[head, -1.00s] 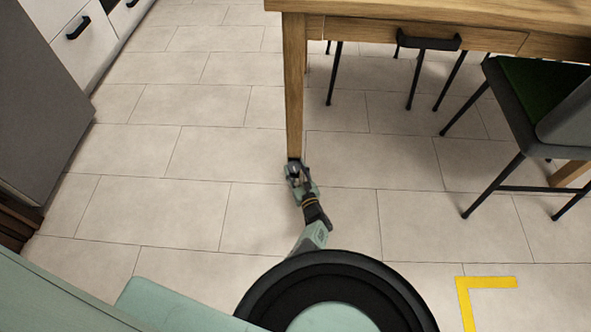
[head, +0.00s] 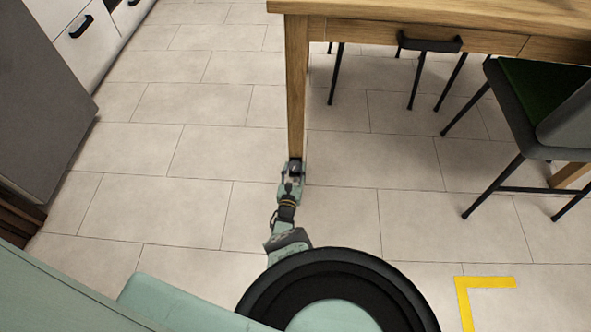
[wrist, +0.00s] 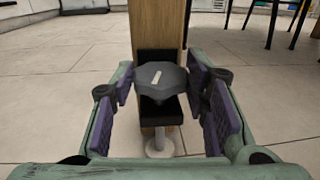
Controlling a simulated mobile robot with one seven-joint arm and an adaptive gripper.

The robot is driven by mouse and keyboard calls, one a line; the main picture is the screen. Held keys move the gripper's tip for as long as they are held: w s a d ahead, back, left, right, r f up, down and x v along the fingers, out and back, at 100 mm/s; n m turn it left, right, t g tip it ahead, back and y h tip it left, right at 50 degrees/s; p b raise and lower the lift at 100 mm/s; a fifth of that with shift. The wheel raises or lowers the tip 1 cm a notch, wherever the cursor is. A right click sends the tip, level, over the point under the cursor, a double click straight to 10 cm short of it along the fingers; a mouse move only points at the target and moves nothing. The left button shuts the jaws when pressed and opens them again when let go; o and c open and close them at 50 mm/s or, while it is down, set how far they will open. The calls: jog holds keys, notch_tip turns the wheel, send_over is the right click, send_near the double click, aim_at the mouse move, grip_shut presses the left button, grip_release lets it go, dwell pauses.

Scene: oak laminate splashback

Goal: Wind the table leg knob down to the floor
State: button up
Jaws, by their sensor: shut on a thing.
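The wooden table leg (head: 297,95) stands upright, and its lower end also shows in the wrist view (wrist: 158,25). A dark grey, many-sided knob (wrist: 160,78) with a pale mark on its face sits at the leg's bottom, in front of a black bracket (wrist: 148,57). Below it a pale metal stem ends in a round foot (wrist: 160,147); I cannot tell if the foot touches the floor. My gripper (head: 293,170) is low at the leg's base, its purple pads shut on the knob from both sides. In the head view my gripper mostly hides the knob.
The table (head: 430,12) has a dark drawer handle (head: 428,43). A chair with a green seat (head: 540,95) stands at the right. White cabinets (head: 70,20) and a grey appliance (head: 40,100) are at the left. Tiled floor is clear left of the leg. Yellow tape (head: 485,283) marks the floor.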

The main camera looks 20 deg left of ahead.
jog(key=m+h, duration=0.1)
jog(key=m+h+b, duration=0.1)
jog(key=h, duration=0.1)
jog(key=h+b, duration=0.1)
jog(key=shift+w+a+m, duration=0.1)
jog(key=shift+a+m, duration=0.15)
jog(key=shift+m, duration=0.15)
jog(key=shift+r+m+h+b, duration=0.1)
jog(key=shift+m+h+b, duration=0.25)
jog(key=shift+h, duration=0.45)
jog(key=o, duration=1.1)
jog(key=shift+o, duration=0.2)
